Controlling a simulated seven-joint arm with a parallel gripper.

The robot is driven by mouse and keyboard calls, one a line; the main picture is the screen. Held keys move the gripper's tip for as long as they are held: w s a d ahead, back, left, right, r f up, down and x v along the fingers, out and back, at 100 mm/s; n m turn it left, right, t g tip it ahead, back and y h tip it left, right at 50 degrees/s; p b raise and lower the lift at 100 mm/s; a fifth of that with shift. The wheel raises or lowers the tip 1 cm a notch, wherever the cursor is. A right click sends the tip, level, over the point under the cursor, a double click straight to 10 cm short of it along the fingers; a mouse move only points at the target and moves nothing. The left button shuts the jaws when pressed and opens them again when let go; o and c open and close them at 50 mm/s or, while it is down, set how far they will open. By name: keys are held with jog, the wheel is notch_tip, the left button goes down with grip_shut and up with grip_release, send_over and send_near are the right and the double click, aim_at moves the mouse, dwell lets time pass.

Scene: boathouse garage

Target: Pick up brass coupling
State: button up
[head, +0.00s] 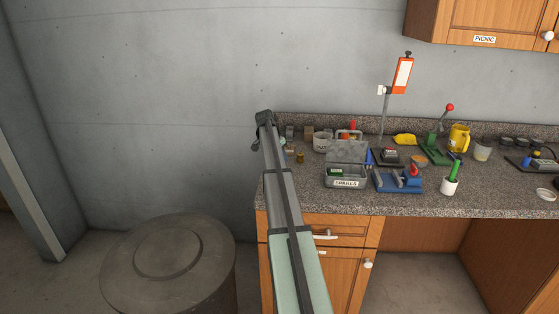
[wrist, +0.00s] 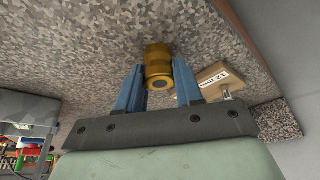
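The brass coupling (wrist: 157,62) is a short, golden, ridged cylinder with a dark end, on the speckled counter in the wrist view. My gripper (wrist: 159,72) has its two blue fingers apart, one on each side of the coupling. Narrow gaps show beside it, and I cannot tell whether either finger touches it. In the head view my arm hides my fingers. A small brass-coloured cylinder (head: 300,157) shows there just right of my arm; I cannot tell whether it is the same coupling.
A tan block marked "12 mm" (wrist: 213,80) lies close beside my right finger. The grey SPARES box (head: 345,181), a blue tool (head: 399,182) and several other items crowd the counter (head: 300,198) to the right. A wall stands behind. A round lidded drum (head: 165,285) is at lower left.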

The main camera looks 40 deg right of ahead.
jog(key=c, duration=0.5)
jog(key=shift+r, duration=0.15)
jog(key=shift+c, duration=0.2)
notch_tip(320, 180, up, 14)
dwell(1.0)
jog(key=shift+r, duration=0.1)
